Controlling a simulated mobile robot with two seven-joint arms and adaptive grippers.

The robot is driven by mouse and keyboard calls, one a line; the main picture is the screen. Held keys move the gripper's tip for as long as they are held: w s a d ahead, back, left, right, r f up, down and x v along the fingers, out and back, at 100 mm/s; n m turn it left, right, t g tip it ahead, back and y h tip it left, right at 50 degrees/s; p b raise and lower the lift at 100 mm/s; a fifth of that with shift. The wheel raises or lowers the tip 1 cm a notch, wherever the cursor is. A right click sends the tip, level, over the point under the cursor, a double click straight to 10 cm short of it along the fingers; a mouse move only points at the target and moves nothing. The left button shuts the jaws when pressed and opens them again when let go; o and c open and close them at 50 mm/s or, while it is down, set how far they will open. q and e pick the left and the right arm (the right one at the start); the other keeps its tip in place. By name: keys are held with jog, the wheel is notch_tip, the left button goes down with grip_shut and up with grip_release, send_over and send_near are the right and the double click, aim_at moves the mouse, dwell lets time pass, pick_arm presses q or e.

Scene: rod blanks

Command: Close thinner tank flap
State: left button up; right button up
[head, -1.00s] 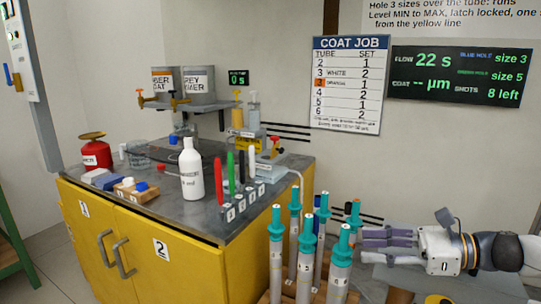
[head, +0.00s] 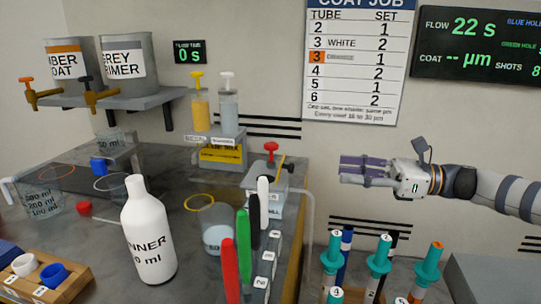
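No part that I can surely name as the thinner tank flap shows. A yellow-fronted box (head: 219,156) with small lettering stands at the back of the bench under two pump bottles. A clear-sided unit with a red knob (head: 271,147) stands to its right, near the bench's right edge. A white bottle (head: 148,238) with a partly visible label ending in "NNER" stands in front. My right gripper (head: 341,171) is in the air right of these, fingers pointing left, touching nothing. Its fingers look close together, but the gap is unclear. My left gripper is out of view.
Rods with teal caps (head: 378,255) stand below my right gripper. Beakers (head: 216,228) sit on the bench. A shelf (head: 140,103) holds two paint cans. Air left of my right gripper is free.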

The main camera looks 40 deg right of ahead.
jog(key=b+x, duration=0.2)
jog(key=x, duration=0.9)
jog(key=shift+s+a, duration=0.15)
jog(key=shift+a, duration=0.15)
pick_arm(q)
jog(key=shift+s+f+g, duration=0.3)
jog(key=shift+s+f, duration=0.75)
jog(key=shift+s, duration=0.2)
pick_arm(e)
grip_shut()
